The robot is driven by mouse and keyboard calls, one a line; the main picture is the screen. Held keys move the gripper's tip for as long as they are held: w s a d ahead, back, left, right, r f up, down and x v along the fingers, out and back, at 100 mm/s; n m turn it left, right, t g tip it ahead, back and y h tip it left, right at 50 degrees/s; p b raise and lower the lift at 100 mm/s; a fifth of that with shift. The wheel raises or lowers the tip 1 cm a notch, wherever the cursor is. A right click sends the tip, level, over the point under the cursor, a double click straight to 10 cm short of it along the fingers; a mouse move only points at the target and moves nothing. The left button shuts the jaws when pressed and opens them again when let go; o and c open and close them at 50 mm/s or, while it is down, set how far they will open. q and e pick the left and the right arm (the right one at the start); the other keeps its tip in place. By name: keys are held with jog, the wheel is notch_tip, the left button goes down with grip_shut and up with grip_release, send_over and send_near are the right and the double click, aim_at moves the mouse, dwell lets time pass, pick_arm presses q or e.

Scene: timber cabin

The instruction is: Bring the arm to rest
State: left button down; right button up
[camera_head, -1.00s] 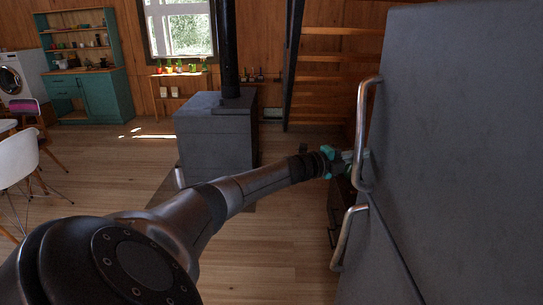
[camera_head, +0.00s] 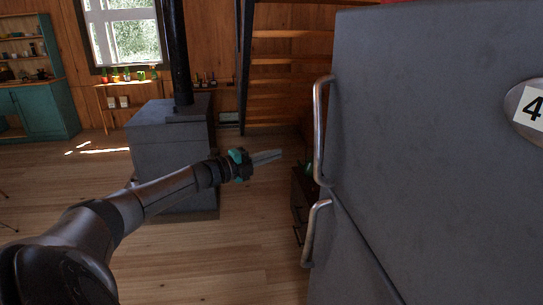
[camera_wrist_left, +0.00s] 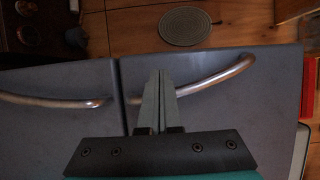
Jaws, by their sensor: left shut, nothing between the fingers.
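My left arm comes in from the lower left in the head view and reaches out in front of the wood stove. My left gripper (camera_head: 268,156) is shut and empty, its fingers pointing right toward the fridge. It stands apart from the upper fridge handle (camera_head: 320,130), to its left. In the left wrist view the closed fingers (camera_wrist_left: 161,90) appear in front of the fridge doors, overlapping one end of a handle (camera_wrist_left: 215,78); the head view shows a gap there. My right gripper is not in view.
The grey fridge (camera_head: 430,130) fills the right side, with a lower handle (camera_head: 312,230) and a number sign (camera_head: 530,108). A dark stove (camera_head: 170,145) stands behind my arm. A teal cabinet (camera_head: 40,108) is at far left. The wooden floor (camera_head: 250,260) between arm and fridge is clear.

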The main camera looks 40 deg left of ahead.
pick_arm(q)
jog(key=shift+s+a, duration=0.1)
jog(key=shift+s, duration=0.05)
jog(key=s+d+f+n+g+y, duration=0.2)
jog(key=s+f+n, duration=0.25)
jog(key=f, duration=0.85)
jog(key=s+d+f+n+g+y, duration=0.25)
jog(key=s+f, duration=0.25)
jog(key=f, duration=0.7)
jog(key=s+d+f+n+g+y, duration=0.1)
jog(key=s+d+f+n+g, duration=0.3)
jog(key=f, duration=0.9)
jog(key=s+d+f+n+g, duration=0.2)
jog(key=s+d+f, duration=0.3)
jog(key=s+f, duration=0.3)
jog(key=s+d+f+n+g, duration=0.25)
jog(key=s+d+f, duration=0.35)
jog(key=s, duration=0.4)
jog(key=s+d+f+n+g, duration=0.1)
jog(key=s+d+f, duration=0.1)
jog(key=s+d, duration=0.4)
jog(key=s+d+f+n+g+h, duration=0.1)
jog(key=s+d, duration=0.4)
jog(key=s, duration=0.6)
notch_tip(320, 180, down, 3)
jog(key=shift+s+d+r+n+g, duration=0.25)
jog(key=shift+d+n+g, duration=0.15)
jog(key=shift+g, duration=0.4)
jog(key=shift+h, duration=0.25)
